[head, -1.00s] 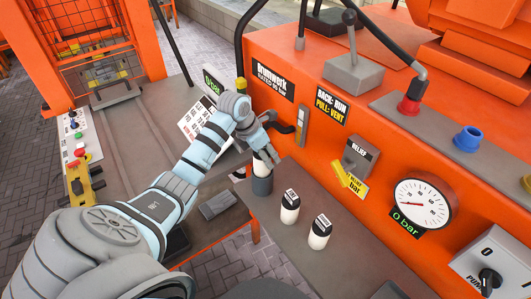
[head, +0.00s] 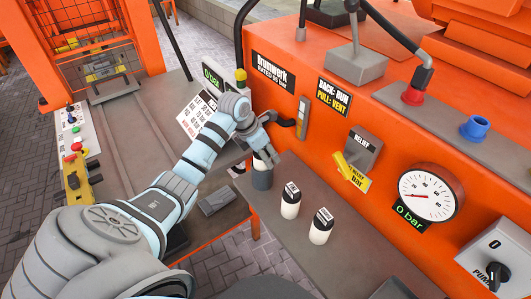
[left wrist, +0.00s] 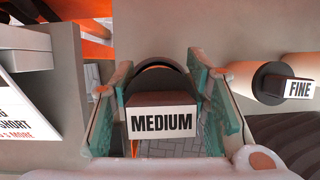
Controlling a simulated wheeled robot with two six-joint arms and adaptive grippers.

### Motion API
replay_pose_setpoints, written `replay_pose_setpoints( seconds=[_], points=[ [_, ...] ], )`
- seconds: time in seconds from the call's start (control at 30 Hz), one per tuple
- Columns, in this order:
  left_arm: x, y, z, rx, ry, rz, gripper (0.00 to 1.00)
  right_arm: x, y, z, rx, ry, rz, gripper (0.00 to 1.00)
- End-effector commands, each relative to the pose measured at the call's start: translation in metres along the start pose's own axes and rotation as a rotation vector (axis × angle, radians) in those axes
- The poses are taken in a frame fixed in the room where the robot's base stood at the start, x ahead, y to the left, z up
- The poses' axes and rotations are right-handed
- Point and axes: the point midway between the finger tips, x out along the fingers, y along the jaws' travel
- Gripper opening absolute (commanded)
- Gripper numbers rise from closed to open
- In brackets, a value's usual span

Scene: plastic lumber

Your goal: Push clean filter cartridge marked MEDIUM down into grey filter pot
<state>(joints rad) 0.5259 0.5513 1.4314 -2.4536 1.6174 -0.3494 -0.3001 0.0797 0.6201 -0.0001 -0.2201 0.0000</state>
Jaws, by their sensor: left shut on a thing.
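My left gripper (head: 264,148) is shut on the clean cartridge (head: 262,163), a white cylinder seen just below the fingers. In the left wrist view its dark cap carries the MEDIUM label (left wrist: 162,121), between the two teal finger pads. A dark curved rim (left wrist: 160,76) shows behind the label in the left wrist view. My right gripper is not in view.
Two more white, dark-capped cartridges (head: 290,203) (head: 320,228) stand on the shelf to the right of the pot. One reads FINE (left wrist: 299,90) in the left wrist view. The orange machine (head: 310,150) rises behind; its gauge (head: 429,193) reads 0 bar.

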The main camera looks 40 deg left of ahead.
Motion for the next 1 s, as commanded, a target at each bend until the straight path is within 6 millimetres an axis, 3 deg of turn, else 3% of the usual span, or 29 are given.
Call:
replay_pose_setpoints(
  seconds=[0.87,0.9,1.0],
  points=[
    [0.0053,0.0001,-0.0021,0.000,0.000,0.000,0.00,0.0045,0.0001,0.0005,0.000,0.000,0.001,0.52],
    [0.0053,0.0001,-0.0021,0.000,0.000,0.000,0.48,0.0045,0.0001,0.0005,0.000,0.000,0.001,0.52],
    [0.0053,0.0001,-0.0021,0.000,0.000,0.000,0.64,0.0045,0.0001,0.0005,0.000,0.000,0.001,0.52]
  ],
)
